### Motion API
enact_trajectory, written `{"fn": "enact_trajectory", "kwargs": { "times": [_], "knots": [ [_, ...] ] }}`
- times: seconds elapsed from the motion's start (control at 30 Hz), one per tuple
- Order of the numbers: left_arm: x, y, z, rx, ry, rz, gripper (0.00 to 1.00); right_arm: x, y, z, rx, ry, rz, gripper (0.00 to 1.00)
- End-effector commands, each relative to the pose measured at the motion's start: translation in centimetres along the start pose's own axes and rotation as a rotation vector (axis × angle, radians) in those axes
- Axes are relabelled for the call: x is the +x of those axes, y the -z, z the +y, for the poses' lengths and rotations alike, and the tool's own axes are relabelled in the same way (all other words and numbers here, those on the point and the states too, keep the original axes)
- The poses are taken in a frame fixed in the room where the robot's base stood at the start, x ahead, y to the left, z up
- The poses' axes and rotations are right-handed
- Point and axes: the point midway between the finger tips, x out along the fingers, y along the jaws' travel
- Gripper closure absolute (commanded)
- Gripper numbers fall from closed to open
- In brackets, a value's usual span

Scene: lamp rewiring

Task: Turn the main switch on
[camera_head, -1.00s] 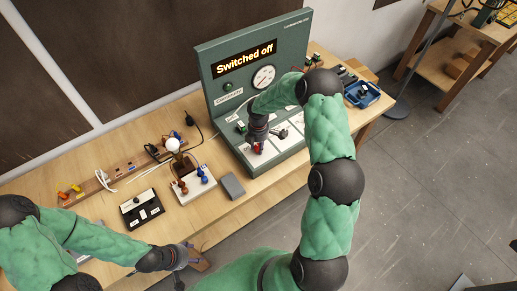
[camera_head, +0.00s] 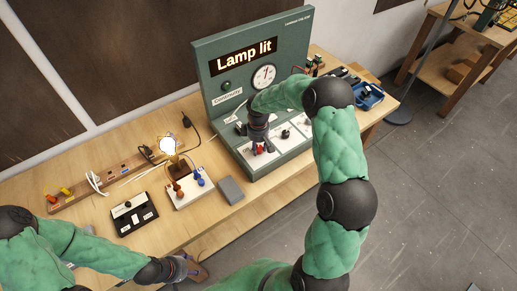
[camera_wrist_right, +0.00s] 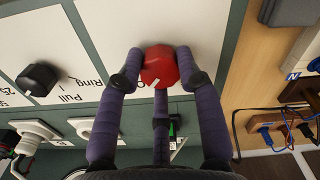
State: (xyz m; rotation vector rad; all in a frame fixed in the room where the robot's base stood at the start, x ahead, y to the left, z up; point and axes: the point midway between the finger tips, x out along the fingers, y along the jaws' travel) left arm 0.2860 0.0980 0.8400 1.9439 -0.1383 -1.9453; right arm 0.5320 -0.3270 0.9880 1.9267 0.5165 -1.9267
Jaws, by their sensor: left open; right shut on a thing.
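The main switch is a red knob (camera_wrist_right: 160,67) on the pale front panel of the green test board (camera_head: 226,55). In the right wrist view my right gripper (camera_wrist_right: 158,78) has its fingers shut on the red knob from both sides; it also shows over the panel in the head view (camera_head: 260,142). The board's display (camera_head: 243,57) reads "Lamp lit". The lamp bulb (camera_head: 167,146) glows white on its stand. My left gripper (camera_head: 188,268) is open and empty near the table's front edge, low in the head view.
A black switch box (camera_head: 134,212), a white base with red and blue terminals (camera_head: 190,187) and a grey block (camera_head: 231,190) stand left of the board. A black knob (camera_wrist_right: 39,79) sits beside the red one. A blue tray (camera_head: 369,96) lies to the right.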

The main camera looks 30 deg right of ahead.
Motion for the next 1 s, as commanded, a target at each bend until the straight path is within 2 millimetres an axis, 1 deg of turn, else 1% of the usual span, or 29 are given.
{"fn": "enact_trajectory", "kwargs": {
  "times": [0.03,0.3,0.8,0.83,0.9,1.0],
  "knots": [
    [0.3,0.01,-0.1,0.0,0.0,0.0,0.41,0.21,0.03,-0.13,0.022,0.002,0.0,0.96],
    [0.7,0.03,-0.25,0.0,0.0,0.0,0.41,0.1,0.05,-0.09,0.108,0.002,0.001,0.96],
    [0.74,0.03,-0.27,0.0,0.0,0.0,0.41,0.03,0.06,-0.08,0.126,0.002,0.001,0.96],
    [0.74,0.03,-0.27,0.0,0.0,0.0,0.41,0.03,0.06,-0.08,0.126,0.002,0.001,0.58],
    [0.75,0.04,-0.27,0.0,0.0,0.0,0.41,0.03,0.06,-0.07,0.125,0.001,0.001,0.4],
    [0.74,0.04,-0.27,0.0,0.0,0.0,0.41,0.02,0.04,-0.05,0.125,0.001,0.001,0.4]
  ]
}}
